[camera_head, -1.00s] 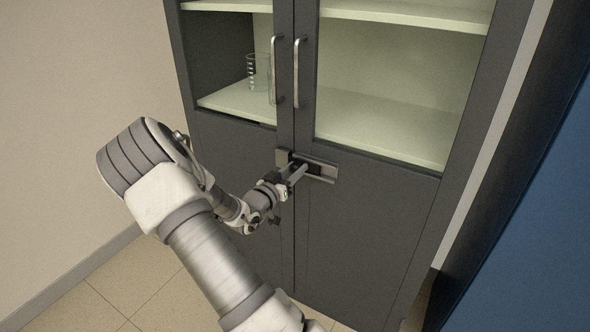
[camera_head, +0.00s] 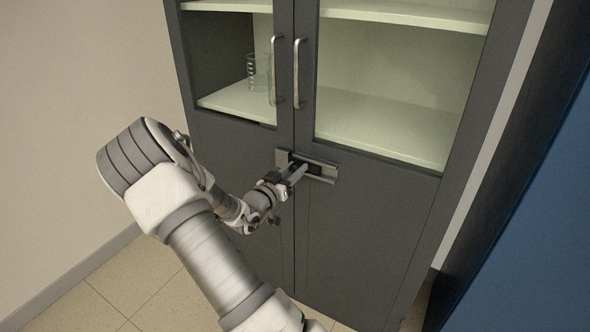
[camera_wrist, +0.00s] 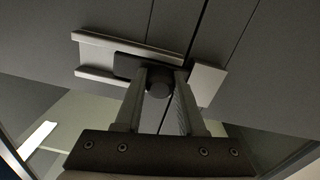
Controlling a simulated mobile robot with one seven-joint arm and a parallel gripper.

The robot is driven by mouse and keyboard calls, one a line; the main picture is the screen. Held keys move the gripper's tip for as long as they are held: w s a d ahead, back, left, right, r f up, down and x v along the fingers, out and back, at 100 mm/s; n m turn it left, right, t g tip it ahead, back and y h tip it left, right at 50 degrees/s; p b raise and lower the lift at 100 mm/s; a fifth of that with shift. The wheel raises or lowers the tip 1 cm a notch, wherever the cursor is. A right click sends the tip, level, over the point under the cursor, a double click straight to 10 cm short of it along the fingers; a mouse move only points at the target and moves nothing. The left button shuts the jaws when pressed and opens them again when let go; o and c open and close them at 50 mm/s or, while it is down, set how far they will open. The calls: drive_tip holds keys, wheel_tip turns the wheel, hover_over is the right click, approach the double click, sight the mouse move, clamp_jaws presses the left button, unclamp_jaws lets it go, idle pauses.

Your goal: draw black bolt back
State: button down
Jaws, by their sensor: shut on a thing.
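The black bolt (camera_wrist: 127,66) lies in a pale metal track (camera_head: 328,174) on the right door of a dark grey cabinet. Its round knob (camera_wrist: 159,88) stands between my fingers in the wrist view. My gripper (camera_head: 299,172) is shut on this knob; the wrist view shows a finger on each side of it (camera_wrist: 161,92). A pale keeper plate (camera_head: 282,157) sits on the left door, across the seam; it also shows in the wrist view (camera_wrist: 207,84). The bolt's end lies close to the seam, partly behind my finger; I cannot tell if it enters the keeper.
Two upright metal handles (camera_head: 297,73) stand above the bolt, one on each door. A glass beaker (camera_head: 259,72) stands on a shelf behind the left door's pane. A blue surface (camera_head: 530,230) is at the right. The floor at the lower left is clear.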

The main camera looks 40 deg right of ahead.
sight(318, 168)
drive_tip(key=shift+s+d, duration=0.3)
drive_tip(key=shift+s, duration=0.5)
drive_tip(key=shift+s+d, duration=0.35)
drive_tip(key=shift+s, duration=0.4)
drive_tip(key=shift+s+d, duration=0.3)
drive_tip(key=shift+s, duration=0.5)
drive_tip(key=c, duration=0.5)
unclamp_jaws()
drive_tip(key=shift+d, duration=0.1)
drive_tip(key=shift+s+a, duration=0.1)
drive_tip(key=shift+a, duration=0.5)
drive_tip(key=p+v, duration=0.3)
drive_tip(key=v, duration=1.3)
drive_tip(key=shift+a, duration=0.15)
